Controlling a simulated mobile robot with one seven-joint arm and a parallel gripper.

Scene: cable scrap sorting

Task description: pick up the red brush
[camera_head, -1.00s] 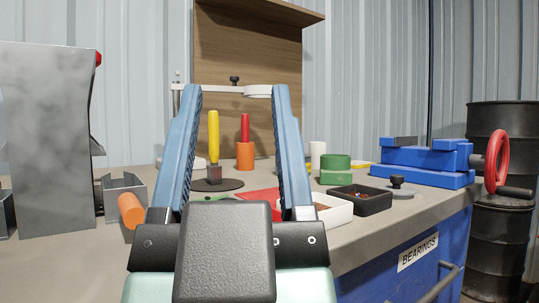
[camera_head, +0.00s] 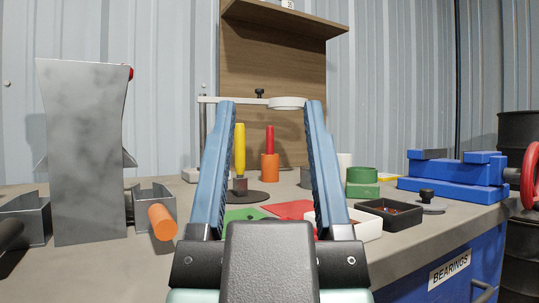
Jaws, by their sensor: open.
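A slim red handle (camera_head: 269,139) stands upright at the back of the workbench, its lower end hidden at an orange cylinder (camera_head: 270,168). It seems to be the red brush, but no bristles show. My gripper (camera_head: 268,102) points forward, with its two blue fingers wide apart and nothing between them. In the picture the red handle lies between the fingers, well beyond them. A yellow-handled tool (camera_head: 239,150) with a dark block at its lower end stands just left of it, over a dark round disc (camera_head: 251,197).
Green (camera_head: 243,215) and red (camera_head: 290,209) flat pieces lie in front of the disc. A white tray (camera_head: 368,229), a black tray (camera_head: 405,219) and a blue vise (camera_head: 453,187) stand to the right. A grey metal housing (camera_head: 85,160) and an orange roller (camera_head: 161,222) are left.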

